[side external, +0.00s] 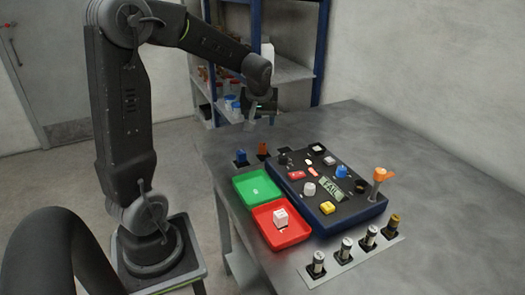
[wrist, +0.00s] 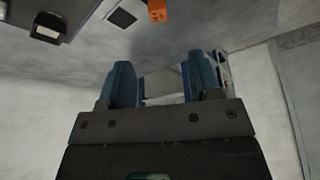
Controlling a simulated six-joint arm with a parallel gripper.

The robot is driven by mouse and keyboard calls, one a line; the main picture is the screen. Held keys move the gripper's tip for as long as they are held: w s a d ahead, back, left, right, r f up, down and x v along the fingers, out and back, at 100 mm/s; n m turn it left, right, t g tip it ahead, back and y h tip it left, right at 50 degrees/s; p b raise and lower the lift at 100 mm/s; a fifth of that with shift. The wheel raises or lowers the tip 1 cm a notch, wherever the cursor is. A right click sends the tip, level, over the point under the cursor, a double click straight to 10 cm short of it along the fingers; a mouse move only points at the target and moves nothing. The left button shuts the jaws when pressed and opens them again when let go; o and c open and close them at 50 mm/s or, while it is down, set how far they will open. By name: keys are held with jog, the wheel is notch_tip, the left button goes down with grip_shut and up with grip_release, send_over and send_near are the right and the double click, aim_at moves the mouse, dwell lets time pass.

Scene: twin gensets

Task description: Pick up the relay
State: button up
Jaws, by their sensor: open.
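No part is marked as the relay, so I cannot tell for sure which it is. A blue block (side external: 240,156) and an orange block (side external: 263,150) stand on dark pads at the table's back left edge. The orange block also shows at the top of the wrist view (wrist: 157,10). My gripper (side external: 260,115) hangs above the back left edge of the table, clear of the blocks. In the wrist view its two fingers (wrist: 161,78) are apart with nothing seen between them.
A dark panel box (side external: 322,226) with several coloured parts and a label stands mid-table. An empty green tray (side external: 253,190) lies left of it. Several cylinders (side external: 346,247) stand in a strip at the front. Shelving (side external: 290,72) is behind. The table's right side is clear.

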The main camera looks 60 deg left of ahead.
aim_at(263, 144)
jog(key=x, duration=0.8)
jog(key=shift+x, duration=2.75)
jog(key=shift+w, duration=0.15)
jog(key=shift+r, duration=0.1)
grip_shut()
